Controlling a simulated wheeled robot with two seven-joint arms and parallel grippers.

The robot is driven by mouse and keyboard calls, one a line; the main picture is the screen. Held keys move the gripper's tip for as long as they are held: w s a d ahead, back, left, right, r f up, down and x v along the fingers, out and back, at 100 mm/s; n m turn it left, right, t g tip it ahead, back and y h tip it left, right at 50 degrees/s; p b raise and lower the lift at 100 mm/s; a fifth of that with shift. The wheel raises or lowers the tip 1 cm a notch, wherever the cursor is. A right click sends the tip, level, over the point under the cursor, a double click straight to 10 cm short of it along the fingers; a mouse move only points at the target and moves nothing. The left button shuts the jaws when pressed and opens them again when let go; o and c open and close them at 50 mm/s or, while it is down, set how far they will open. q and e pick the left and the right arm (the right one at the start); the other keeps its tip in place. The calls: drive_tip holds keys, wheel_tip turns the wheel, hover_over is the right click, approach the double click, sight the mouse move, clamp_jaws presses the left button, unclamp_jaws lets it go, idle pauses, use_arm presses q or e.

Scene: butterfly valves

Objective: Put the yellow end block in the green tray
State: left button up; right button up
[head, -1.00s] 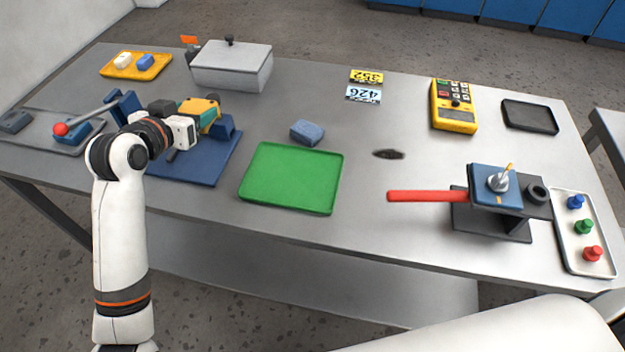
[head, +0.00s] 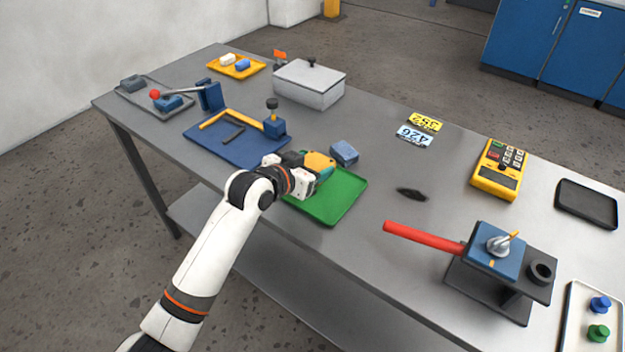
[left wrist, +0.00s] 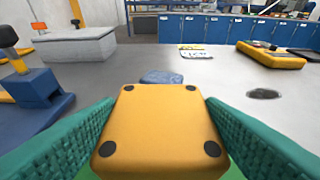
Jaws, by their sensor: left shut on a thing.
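The yellow end block (left wrist: 160,130) fills the middle of the left wrist view, a yellow block with dark dots at its corners. My left gripper (head: 318,168) is shut on it, with a green pad on each side. In the head view the yellow end block (head: 318,162) shows at the gripper's tip, over the green tray (head: 335,205). Part of the tray is hidden behind the gripper. I cannot tell whether the block touches the tray. My right gripper is not in view.
A blue-grey block (head: 344,153) lies just behind the tray. The blue fixture base (head: 250,150) is to the left. The valve stand (head: 495,260) with its red handle (head: 420,237) is to the right. A grey lidded box (head: 310,85) stands at the back.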

use_arm(q)
drive_tip(key=shift+d+f, duration=0.1)
drive_tip(key=shift+f, duration=1.8)
drive_tip(key=shift+f, duration=0.1)
drive_tip(key=o, duration=1.2)
drive_tip(key=shift+s+f, duration=0.1)
drive_tip(key=shift+f, duration=0.05)
drive_tip(key=shift+o, duration=0.2)
drive_tip(key=shift+s+r, duration=0.1)
drive_tip(key=shift+r, duration=0.15)
drive_tip(key=v, duration=1.2)
drive_tip(key=shift+f, duration=0.15)
